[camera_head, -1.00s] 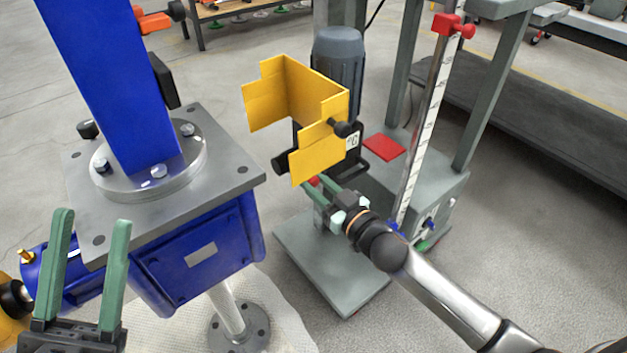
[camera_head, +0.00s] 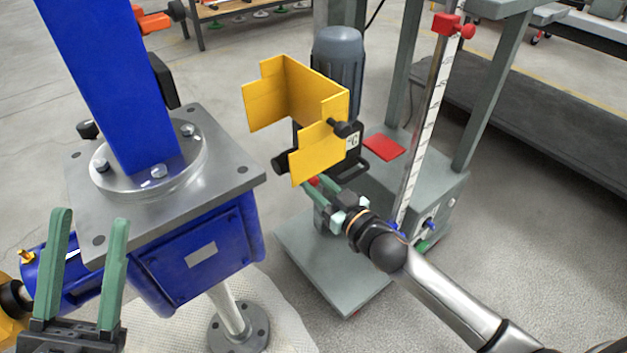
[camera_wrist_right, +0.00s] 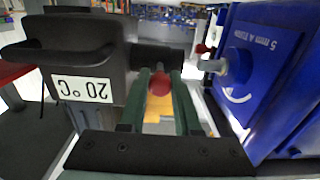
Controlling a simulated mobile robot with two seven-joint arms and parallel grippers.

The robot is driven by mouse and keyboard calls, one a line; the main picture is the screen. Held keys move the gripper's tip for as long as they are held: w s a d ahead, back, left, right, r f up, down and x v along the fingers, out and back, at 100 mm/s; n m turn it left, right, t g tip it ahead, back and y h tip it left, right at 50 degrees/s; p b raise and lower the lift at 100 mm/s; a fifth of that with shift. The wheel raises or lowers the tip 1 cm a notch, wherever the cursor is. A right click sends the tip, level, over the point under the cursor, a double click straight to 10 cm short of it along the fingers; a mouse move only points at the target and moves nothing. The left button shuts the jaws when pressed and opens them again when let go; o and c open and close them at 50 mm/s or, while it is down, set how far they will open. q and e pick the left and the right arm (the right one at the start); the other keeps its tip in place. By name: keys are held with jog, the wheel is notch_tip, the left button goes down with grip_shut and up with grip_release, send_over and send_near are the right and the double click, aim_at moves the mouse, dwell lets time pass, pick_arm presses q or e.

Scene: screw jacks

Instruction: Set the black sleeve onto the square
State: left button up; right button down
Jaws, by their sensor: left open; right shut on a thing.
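A black body with a white 20°C label (camera_head: 352,141) is partly hidden behind a yellow folded guard (camera_head: 318,150); it seems to be the black sleeve. In the right wrist view its dark housing (camera_wrist_right: 80,55) and a black cylindrical grip (camera_wrist_right: 155,57) show close up. My right gripper (camera_head: 316,186) is shut by a red knob (camera_wrist_right: 160,83) at that grip; the exact contact is hidden. A red square (camera_head: 383,147) lies flat and bare on the grey machine base, right of the black body. My left gripper (camera_head: 88,222) is open and empty at lower left.
A blue column (camera_head: 115,90) on a grey plate (camera_head: 225,170) stands at left, above a blue housing (camera_head: 205,250). A scaled post with a red clamp (camera_head: 447,24) rises right of the square. A grey motor (camera_head: 338,55) stands behind the guard.

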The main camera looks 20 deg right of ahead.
jog(key=shift+a, duration=0.1)
jog(key=s+a+p, duration=0.1)
jog(key=s+a, duration=0.1)
jog(key=a, duration=0.4)
jog(key=shift+p, duration=0.4)
jog(key=shift+s, duration=0.1)
jog(key=c, duration=0.6)
grip_release()
jog(key=shift+d, duration=0.1)
